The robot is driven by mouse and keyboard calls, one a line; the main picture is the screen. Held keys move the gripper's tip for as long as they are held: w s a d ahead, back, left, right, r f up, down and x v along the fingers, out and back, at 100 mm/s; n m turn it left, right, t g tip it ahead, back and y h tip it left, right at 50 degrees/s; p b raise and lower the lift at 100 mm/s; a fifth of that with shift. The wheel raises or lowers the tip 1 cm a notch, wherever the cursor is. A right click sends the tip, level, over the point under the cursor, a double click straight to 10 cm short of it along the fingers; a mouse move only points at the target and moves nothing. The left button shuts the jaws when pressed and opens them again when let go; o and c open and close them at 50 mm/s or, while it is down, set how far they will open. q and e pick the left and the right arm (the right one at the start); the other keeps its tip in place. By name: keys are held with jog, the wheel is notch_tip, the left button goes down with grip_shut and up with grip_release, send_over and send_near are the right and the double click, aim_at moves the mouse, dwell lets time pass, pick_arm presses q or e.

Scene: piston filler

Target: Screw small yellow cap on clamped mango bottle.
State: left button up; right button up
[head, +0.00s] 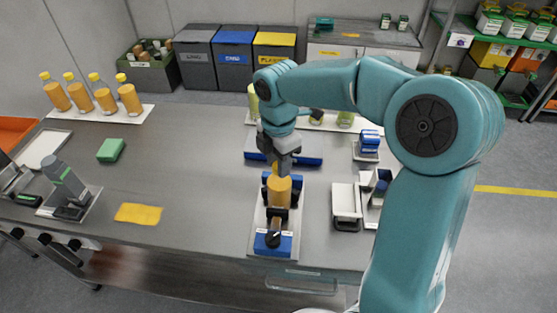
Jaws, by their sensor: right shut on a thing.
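The orange mango bottle (279,190) stands upright in the clamp, which has blue and black parts and a blue front block (284,244), on a pale base plate in the middle of the table. My right gripper (278,164) reaches down from above, directly over the bottle's neck. It is shut on the small yellow cap (274,171), of which only a little shows below the fingers. The cap is at the bottle's top; I cannot tell whether it is seated on the thread. My left gripper is not in view.
Several filled bottles with yellow caps (94,95) stand on a white strip at the back left. A green sponge (111,150) and a yellow cloth (138,213) lie left of the clamp. The table between cloth and clamp is clear.

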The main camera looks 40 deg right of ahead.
jog(key=m, duration=0.6)
jog(key=shift+w, duration=0.1)
jog(key=m, duration=0.7)
jog(key=shift+d+m, duration=0.1)
jog(key=shift+m, duration=0.2)
jog(key=o, duration=1.1)
jog(key=shift+c, duration=0.2)
